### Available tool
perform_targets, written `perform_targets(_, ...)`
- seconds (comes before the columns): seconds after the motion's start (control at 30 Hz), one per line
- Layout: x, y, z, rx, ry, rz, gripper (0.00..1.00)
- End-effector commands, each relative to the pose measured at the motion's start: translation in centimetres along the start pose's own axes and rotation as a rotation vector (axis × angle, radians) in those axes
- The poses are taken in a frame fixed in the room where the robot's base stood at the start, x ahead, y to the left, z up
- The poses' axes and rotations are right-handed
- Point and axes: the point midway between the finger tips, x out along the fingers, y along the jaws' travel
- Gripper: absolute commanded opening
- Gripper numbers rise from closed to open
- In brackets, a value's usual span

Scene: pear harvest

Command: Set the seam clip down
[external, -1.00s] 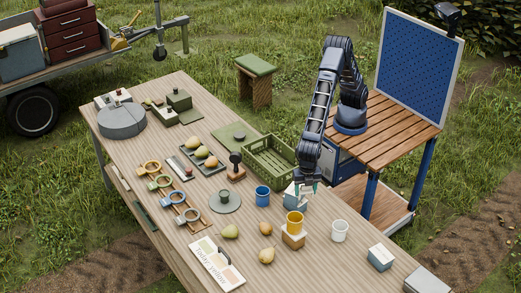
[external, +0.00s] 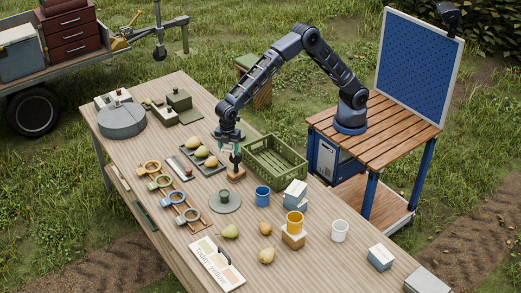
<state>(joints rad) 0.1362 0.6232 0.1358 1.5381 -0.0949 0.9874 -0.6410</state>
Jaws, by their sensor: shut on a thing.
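My gripper (external: 229,148) is over the table, between the tray of pears and the green crate. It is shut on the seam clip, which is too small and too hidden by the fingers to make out. Just below and slightly right of the fingers stands a dark upright piece on a wooden block (external: 236,174). I cannot tell whether the gripper touches it.
The green slatted crate (external: 276,160) is empty, to the right of my gripper. A blue cup (external: 263,196), a yellow cup (external: 295,221) and a blue-and-white box (external: 295,193) stand nearer the front.

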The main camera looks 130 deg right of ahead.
Motion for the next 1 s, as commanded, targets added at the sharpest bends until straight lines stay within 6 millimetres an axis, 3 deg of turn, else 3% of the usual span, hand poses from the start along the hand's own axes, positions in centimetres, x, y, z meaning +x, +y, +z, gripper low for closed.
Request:
perform_targets(0.1,0.0,4.2,3.8,0.057,0.0,0.0,0.36)
perform_targets(0.5,0.0,15.3,17.3,0.228,0.001,0.0,0.36)
perform_targets(0.8,-0.1,21.6,28.9,0.356,0.001,0.0,0.36)
perform_targets(1.0,-0.1,24.6,37.1,0.441,0.001,0.0,0.36)
